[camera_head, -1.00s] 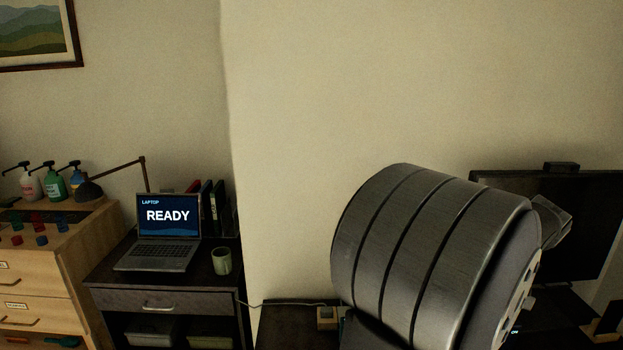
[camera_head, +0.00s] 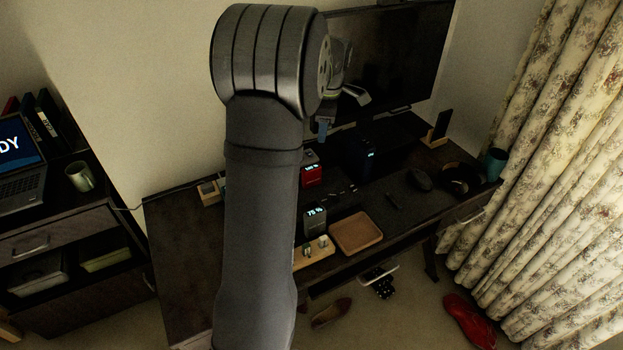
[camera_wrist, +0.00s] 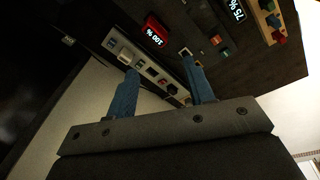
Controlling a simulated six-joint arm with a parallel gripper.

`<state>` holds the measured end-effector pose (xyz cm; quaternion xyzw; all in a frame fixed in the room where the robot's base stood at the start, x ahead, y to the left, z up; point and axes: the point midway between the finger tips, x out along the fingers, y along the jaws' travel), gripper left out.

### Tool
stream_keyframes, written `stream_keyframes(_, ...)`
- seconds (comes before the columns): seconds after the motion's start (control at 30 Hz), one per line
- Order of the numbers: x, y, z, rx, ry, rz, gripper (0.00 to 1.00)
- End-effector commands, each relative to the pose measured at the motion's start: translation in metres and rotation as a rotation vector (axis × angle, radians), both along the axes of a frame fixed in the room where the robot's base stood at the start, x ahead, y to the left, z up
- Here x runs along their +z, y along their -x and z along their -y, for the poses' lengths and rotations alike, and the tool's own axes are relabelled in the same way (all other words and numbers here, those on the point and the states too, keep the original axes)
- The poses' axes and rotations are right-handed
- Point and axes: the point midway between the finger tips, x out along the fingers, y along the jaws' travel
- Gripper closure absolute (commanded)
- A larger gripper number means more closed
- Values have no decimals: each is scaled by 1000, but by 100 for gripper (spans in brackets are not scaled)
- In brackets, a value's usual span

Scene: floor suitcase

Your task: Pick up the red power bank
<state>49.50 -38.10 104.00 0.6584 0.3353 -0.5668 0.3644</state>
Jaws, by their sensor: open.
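The red power bank (camera_head: 312,177) stands on the dark desk (camera_head: 180,235), just right of my arm in the head view. Its lit display reads 100 %. In the wrist view the red power bank (camera_wrist: 155,28) lies beyond the fingertips, near the top. My gripper (camera_wrist: 159,62) has its two blue fingers spread apart with nothing held between them. In the head view my gripper (camera_head: 322,130) shows only in part, above the back of the desk near the monitor. It is apart from the power bank.
A grey power bank (camera_head: 315,217) reading 75 % and a dark blue one (camera_head: 358,152) stand nearby. A wooden tray (camera_head: 356,233) lies at the desk's front. A power strip (camera_wrist: 140,65) runs beside the red one. The monitor (camera_head: 395,60) rises behind; a curtain (camera_head: 560,170) hangs right.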

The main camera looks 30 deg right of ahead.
Motion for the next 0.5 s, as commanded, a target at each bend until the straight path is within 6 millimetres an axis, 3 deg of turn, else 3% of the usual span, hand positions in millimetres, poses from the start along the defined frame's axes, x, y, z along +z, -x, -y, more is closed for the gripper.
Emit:
stream_keyframes(0.03, -13, -12, -2, 110, 14, -28, 52)
stream_keyframes(0.2, -38, -35, -4, 411, 52, -96, 52)
stream_keyframes(0.5, -68, -43, -6, 537, 61, -126, 52)
